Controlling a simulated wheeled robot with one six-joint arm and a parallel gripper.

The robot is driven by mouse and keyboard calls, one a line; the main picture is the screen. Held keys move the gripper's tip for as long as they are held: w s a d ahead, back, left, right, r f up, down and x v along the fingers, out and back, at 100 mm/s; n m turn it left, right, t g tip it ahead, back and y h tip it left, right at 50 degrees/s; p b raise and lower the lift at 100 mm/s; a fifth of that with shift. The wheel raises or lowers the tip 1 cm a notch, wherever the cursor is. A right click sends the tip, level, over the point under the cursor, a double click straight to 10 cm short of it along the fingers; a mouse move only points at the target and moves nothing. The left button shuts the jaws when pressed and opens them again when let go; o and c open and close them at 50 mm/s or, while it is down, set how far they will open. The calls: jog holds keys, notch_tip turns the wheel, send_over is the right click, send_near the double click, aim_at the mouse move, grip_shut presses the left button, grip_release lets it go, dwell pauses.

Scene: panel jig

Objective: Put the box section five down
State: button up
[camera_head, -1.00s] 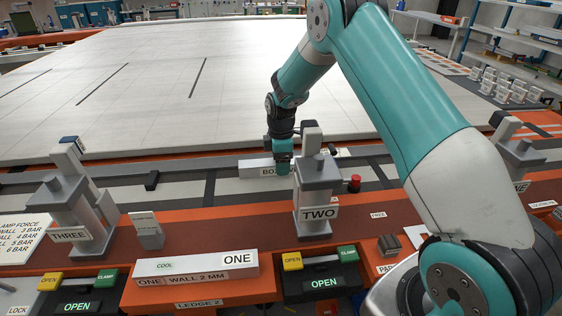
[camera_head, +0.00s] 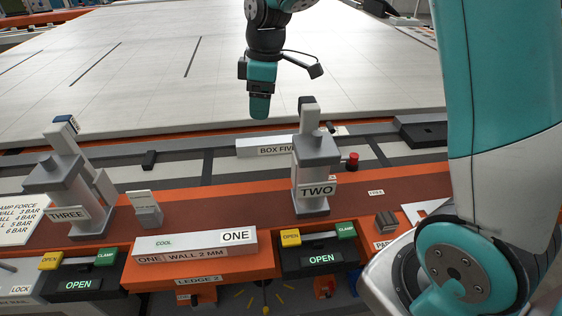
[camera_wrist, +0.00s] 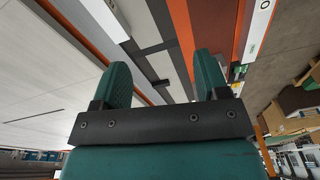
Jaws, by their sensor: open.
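The box section five (camera_head: 264,147) is a white bar labelled "BOX FIVE". In the head view it lies on the pale strip behind the orange rail, and its right end is hidden behind clamp two (camera_head: 316,165). My gripper (camera_head: 260,112) is above it, pointing down, with clear space between. In the wrist view my gripper (camera_wrist: 160,85) shows two teal fingers spread apart with nothing between them.
Box section one (camera_head: 195,243) lies on ledge 2 at the front. Clamp three (camera_head: 72,190) stands at the left. Both front panels read OPEN. A red knob (camera_head: 353,158) is right of clamp two. The large white panel (camera_head: 150,85) behind is clear.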

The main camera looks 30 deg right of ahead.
jog(key=s+a+r+m+y+p, duration=0.1)
jog(key=s+a+r, duration=0.1)
jog(key=s, duration=0.6)
jog(key=s+a+r+m+y+p, duration=0.1)
jog(key=s+a+r+m, duration=0.1)
jog(key=s+a, duration=0.3)
jog(key=s+a+r+m+y+p, duration=0.1)
jog(key=s+a+r, duration=0.2)
jog(key=s, duration=1)
jog(key=shift+a, duration=0.3)
